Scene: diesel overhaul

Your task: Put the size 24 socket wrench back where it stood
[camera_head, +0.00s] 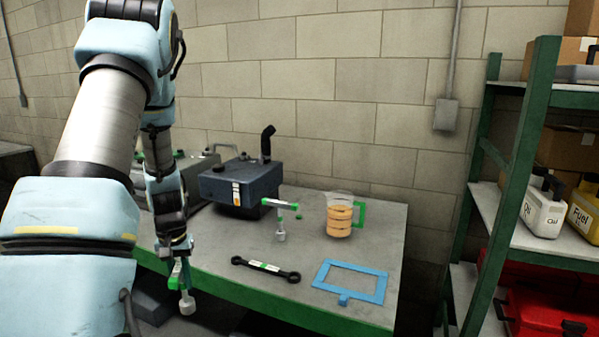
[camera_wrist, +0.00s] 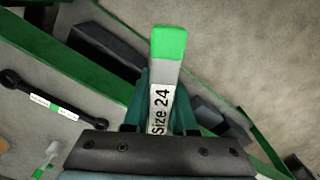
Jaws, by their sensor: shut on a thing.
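My gripper (camera_head: 178,262) is shut on the size 24 socket wrench (camera_head: 186,300), in front of the bench's left front edge in the head view. The wrist view shows the wrench's handle (camera_wrist: 165,75) with a green end and a "Size 24" label between my fingers (camera_wrist: 160,115). In the head view its grey socket end hangs down. Another socket wrench (camera_head: 281,222) with a green-ended handle stands upright on the bench (camera_head: 215,262); its label is too small to read.
A black double-ended wrench (camera_head: 265,268), a blue frame (camera_head: 350,282), a jug of orange liquid (camera_head: 340,215) and a dark blue box (camera_head: 235,185) are on the bench. A green shelf unit (camera_head: 530,150) stands at the right. Some bench top between these things is bare.

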